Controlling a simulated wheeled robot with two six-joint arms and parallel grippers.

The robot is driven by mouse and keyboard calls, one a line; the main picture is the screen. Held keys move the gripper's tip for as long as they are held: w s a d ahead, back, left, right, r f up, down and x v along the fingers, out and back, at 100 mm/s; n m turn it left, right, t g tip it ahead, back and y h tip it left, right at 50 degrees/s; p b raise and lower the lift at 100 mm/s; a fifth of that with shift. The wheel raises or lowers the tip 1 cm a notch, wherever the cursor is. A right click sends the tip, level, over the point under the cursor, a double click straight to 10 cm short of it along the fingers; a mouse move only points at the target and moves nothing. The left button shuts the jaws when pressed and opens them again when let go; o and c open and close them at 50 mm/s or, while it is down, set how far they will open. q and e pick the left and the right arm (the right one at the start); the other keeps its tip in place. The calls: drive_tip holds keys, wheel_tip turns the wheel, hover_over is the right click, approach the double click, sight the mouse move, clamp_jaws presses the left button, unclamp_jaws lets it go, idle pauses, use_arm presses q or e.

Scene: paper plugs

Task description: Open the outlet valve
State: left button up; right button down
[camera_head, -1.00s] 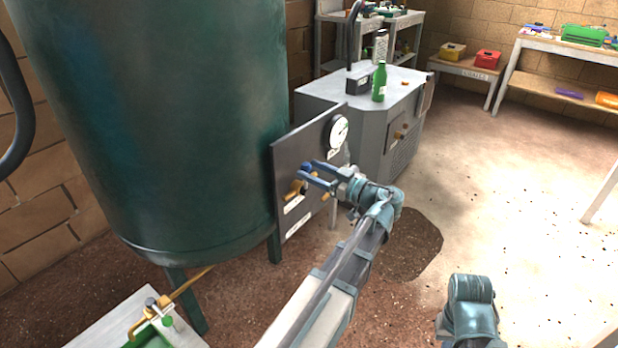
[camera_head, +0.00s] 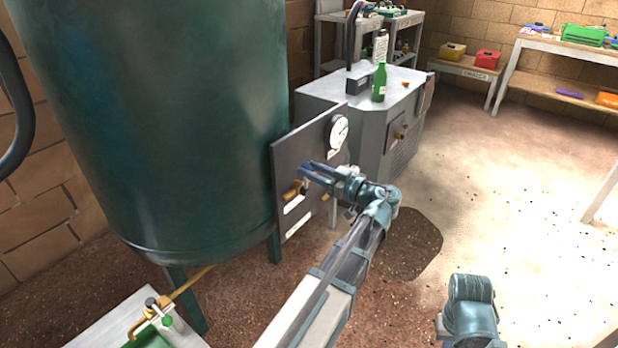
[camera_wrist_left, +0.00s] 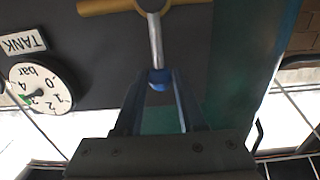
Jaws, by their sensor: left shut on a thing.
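A brass valve (camera_head: 292,191) is on the dark panel beside the green tank, above a white label too small to read. In the left wrist view the brass valve (camera_wrist_left: 150,5) shows at the top edge, and a metal lever (camera_wrist_left: 155,40) with a blue knob (camera_wrist_left: 158,79) runs from it toward me. My left gripper (camera_head: 306,172) reaches the panel from the right. Its fingertips (camera_wrist_left: 158,82) are shut on the blue knob, one on each side. The valve's far part is cut off in the wrist view. My right gripper is out of view.
A round gauge (camera_head: 339,132) sits on the panel above the valve. The green tank (camera_head: 160,130) stands at left. A grey cabinet (camera_head: 390,95) with a green bottle (camera_head: 379,82) stands behind. The floor at right is open.

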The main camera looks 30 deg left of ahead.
use_arm(q)
drive_tip(key=shift+w+d+f+m, duration=0.1)
drive_tip(key=shift+w+f+m, duration=0.1)
drive_tip(key=shift+w+m, duration=1.1)
drive_tip(key=shift+s, duration=0.2)
drive_tip(key=shift+w+m, duration=0.1)
drive_tip(key=shift+m, duration=0.2)
drive_tip(key=shift+w+d+f+m+b, duration=0.1)
drive_tip(key=shift+w+f+m+b, duration=0.2)
drive_tip(key=shift+w+m, duration=0.35)
drive_tip(key=shift+w+f+m+b, duration=0.15)
drive_tip(key=shift+w+m+b, duration=0.15)
drive_tip(key=shift+m, duration=0.55)
